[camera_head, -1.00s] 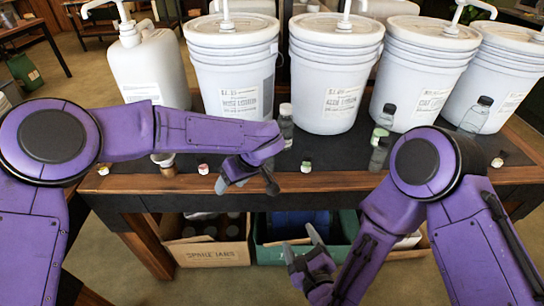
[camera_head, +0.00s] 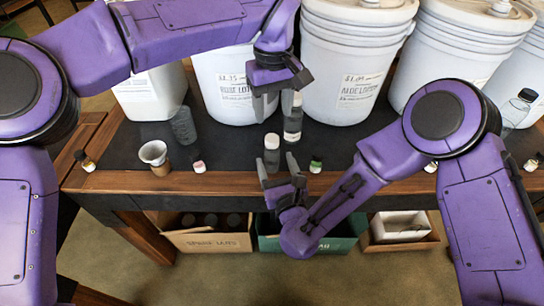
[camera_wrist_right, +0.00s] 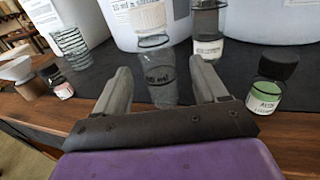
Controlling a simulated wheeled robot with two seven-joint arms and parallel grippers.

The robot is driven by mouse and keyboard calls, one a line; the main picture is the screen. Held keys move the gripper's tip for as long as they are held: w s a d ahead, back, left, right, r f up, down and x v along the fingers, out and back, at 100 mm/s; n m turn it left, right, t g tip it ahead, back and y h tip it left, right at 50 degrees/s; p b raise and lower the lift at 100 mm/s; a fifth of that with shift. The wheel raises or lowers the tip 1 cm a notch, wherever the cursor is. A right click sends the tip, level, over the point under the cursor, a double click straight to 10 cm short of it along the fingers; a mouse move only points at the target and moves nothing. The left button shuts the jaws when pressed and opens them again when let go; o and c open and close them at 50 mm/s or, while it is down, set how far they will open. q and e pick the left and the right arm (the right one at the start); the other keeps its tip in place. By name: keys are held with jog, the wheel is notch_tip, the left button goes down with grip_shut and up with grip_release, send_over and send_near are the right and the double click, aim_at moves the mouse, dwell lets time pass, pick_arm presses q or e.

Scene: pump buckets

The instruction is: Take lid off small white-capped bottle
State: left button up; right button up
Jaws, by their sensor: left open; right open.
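The small clear bottle with a whitish cap (camera_head: 271,155) stands upright near the front of the dark table; its pale cap (camera_wrist_right: 152,17) shows clearly in the right wrist view. My right gripper (camera_head: 277,160) is open at the table's front edge, its fingers pointing at the bottle. In the right wrist view the bottle body (camera_wrist_right: 158,75) appears between the fingers, with gaps on both sides. My left gripper (camera_head: 273,115) is open and empty, fingers down, above and slightly behind the cap. Whether it touches anything is unclear.
A grey-capped bottle (camera_head: 293,122) stands close behind, partly hidden by my left gripper. A small green-labelled bottle (camera_head: 316,164) is to the right. A pink-labelled bottle (camera_head: 198,162), a glass (camera_head: 183,125) and a cup (camera_head: 154,155) are left. Large white buckets (camera_head: 352,75) line the back.

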aim_at(272, 138)
pick_arm(q)
jog(key=shift+w, duration=0.15)
pick_arm(e)
jog(key=x, duration=0.3)
pick_arm(q)
jog(key=shift+a, duration=0.1)
pick_arm(e)
jog(key=shift+w+a, duration=0.15)
jog(key=shift+w, duration=0.1)
grip_shut()
pick_arm(q)
jog(key=m, duration=0.3)
jog(key=shift+m, duration=0.4)
jog(key=shift+f+m, duration=0.25)
jog(key=shift+m, duration=0.05)
notch_tip(272, 138, down, 8)
jog(key=shift+r, duration=0.25)
